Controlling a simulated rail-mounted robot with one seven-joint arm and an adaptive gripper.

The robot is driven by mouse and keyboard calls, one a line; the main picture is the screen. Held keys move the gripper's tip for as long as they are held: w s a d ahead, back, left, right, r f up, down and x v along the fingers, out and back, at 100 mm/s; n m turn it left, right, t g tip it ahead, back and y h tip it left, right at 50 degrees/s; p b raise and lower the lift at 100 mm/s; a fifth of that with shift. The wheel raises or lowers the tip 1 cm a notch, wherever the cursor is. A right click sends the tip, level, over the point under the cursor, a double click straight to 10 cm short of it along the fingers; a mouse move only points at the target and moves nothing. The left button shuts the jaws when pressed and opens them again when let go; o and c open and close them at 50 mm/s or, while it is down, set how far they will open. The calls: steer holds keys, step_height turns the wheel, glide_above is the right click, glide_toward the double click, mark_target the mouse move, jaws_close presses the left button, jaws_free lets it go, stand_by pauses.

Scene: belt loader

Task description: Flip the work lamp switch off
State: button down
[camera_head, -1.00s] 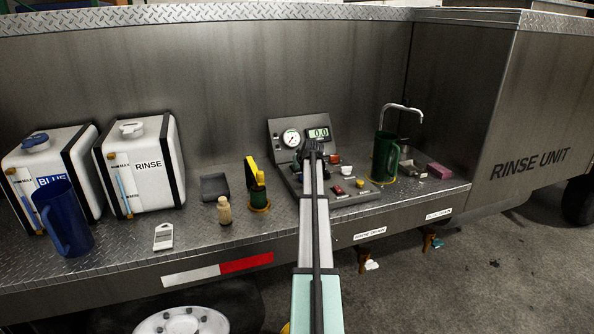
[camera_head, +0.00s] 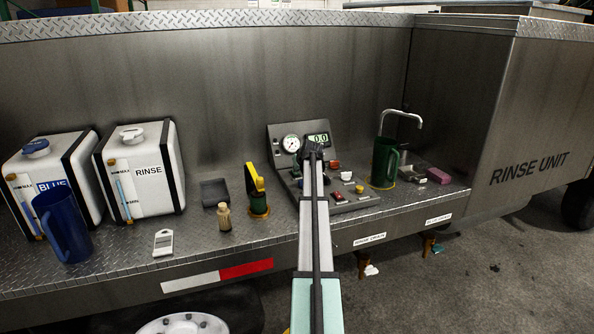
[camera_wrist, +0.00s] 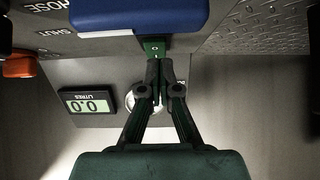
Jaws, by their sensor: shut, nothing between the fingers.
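My gripper (camera_wrist: 156,72) is shut and empty in the wrist view. Its fingertips are at the lower edge of a small green switch (camera_wrist: 153,46) with pale marks on it. I cannot tell whether they touch it. No label for the work lamp is readable, and the tips partly cover the switch's surroundings. In the head view my gripper (camera_head: 312,148) is over the grey control panel (camera_head: 352,204), in front of its upright back, and the switch is hidden behind it.
A blue block (camera_wrist: 140,14) sits close above the switch in the wrist view. An orange-red knob (camera_wrist: 18,65) and the litres display (camera_wrist: 89,106) are at left. A pressure gauge (camera_head: 291,143), red button (camera_head: 339,197) and green jug (camera_head: 384,162) are near the arm.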

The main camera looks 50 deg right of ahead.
steer(key=r, duration=0.2)
steer(key=s+r, duration=0.1)
steer(key=r, duration=0.1)
steer(key=shift+a+p, duration=0.35)
steer(key=b+v, duration=0.2)
steer(key=v, duration=0.7)
steer(key=shift+s+a+f, duration=0.2)
steer(key=shift+s+f, duration=0.1)
steer(key=shift+f, duration=0.05)
